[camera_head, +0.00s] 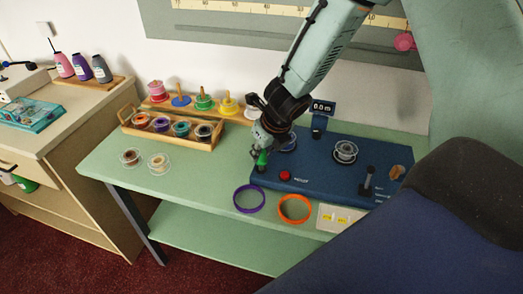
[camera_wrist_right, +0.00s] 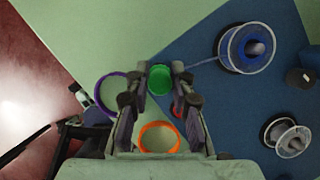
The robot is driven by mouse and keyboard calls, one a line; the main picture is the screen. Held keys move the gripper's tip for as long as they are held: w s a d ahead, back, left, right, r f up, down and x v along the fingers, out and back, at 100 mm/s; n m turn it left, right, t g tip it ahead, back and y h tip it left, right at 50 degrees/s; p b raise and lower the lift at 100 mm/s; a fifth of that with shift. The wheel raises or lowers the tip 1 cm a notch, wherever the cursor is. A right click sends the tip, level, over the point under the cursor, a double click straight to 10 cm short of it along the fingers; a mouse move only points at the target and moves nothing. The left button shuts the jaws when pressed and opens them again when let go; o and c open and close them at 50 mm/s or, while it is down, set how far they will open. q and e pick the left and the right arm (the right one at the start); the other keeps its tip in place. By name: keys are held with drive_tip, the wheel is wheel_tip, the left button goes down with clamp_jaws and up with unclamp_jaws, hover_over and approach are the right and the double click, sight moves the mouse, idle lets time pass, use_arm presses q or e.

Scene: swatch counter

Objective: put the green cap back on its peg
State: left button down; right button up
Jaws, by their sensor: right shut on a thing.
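The green cap (camera_head: 262,160) is between the fingertips of my right gripper (camera_head: 260,152), above the front left corner of the blue machine. In the right wrist view the green cap (camera_wrist_right: 160,78) sits between the two fingers of the right gripper (camera_wrist_right: 160,85), which is shut on it. A wooden rack at the back holds a row of coloured pieces: pink (camera_head: 156,88), blue (camera_head: 180,99), green (camera_head: 204,102) and yellow (camera_head: 228,105). Thin pegs stand up from the blue, green and yellow ones. I cannot tell which peg is the cap's. My left gripper is not in view.
The blue machine (camera_head: 325,174) carries a spool (camera_head: 345,152), a red button (camera_head: 285,175) and a black post (camera_head: 368,180). Purple (camera_head: 249,199) and orange (camera_head: 294,209) rings lie in front. A wooden tray (camera_head: 176,136) holds several spools. Two loose spools (camera_head: 131,158) lie left on the green counter (camera_head: 200,185).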

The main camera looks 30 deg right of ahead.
drive_tip(key=shift+s+d+f, duration=0.1)
drive_tip(key=shift+f, duration=0.15)
drive_tip(key=shift+f+b, duration=0.35)
drive_tip(key=shift+b, duration=0.2)
drive_tip(key=shift+f, duration=0.2)
drive_tip(key=shift+f+b, duration=0.15)
drive_tip(key=shift+b, duration=0.3)
drive_tip(key=shift+f, duration=0.3)
drive_tip(key=o, duration=0.8)
